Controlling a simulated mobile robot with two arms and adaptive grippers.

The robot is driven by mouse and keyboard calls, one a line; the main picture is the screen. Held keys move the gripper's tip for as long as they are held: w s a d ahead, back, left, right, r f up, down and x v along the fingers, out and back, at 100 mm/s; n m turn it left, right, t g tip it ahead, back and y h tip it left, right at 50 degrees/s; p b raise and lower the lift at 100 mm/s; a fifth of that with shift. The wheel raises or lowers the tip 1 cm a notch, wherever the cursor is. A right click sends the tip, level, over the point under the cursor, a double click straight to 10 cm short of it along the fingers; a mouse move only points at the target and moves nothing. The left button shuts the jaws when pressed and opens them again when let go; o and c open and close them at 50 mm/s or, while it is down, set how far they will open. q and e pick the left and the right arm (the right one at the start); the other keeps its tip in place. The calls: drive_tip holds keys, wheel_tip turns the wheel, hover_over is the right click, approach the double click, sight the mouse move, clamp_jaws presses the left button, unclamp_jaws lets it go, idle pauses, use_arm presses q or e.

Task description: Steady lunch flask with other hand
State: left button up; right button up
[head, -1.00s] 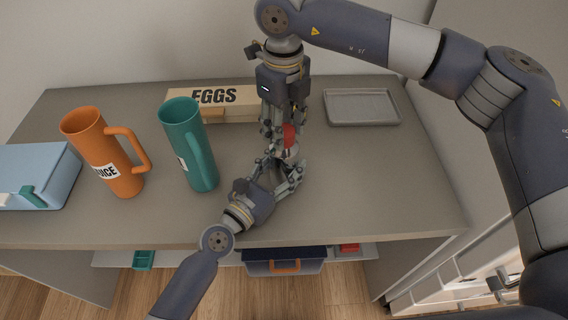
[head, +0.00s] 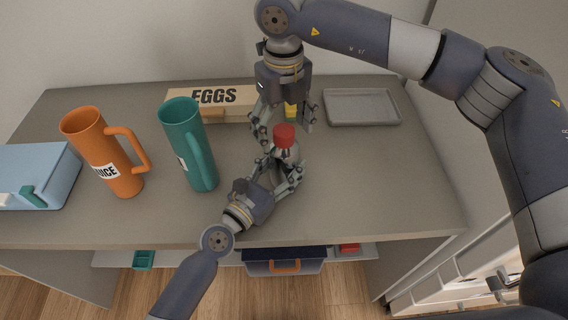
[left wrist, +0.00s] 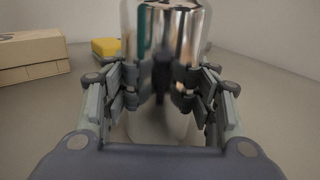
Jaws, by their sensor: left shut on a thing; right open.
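The lunch flask, a shiny metal body with a red lid (head: 285,134), stands upright on the counter in the head view. Its mirror-like body (left wrist: 168,22) fills the top middle of the left wrist view. My left gripper (head: 281,168) is shut on the flask's body from the front. Its fingers also show on both sides of the body in the left wrist view (left wrist: 163,85). My right gripper (head: 283,124) points down from above, open, its fingers spread to either side of the lid. Part of the flask's body is hidden by the left fingers.
A teal mug (head: 184,140) and an orange mug (head: 101,150) stand to the left, beside a light blue box (head: 45,170). An EGGS carton (head: 235,98), a yellow object (head: 291,111) and a grey tray (head: 362,107) are behind. The counter's right front (head: 390,185) is clear.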

sight(283, 129)
use_arm(q)
drive_tip(key=shift+f, duration=0.15)
use_arm(e)
wheel_tip(283, 129, up, 12)
idle(0.6)
use_arm(q)
drive_tip(key=o, duration=1.7)
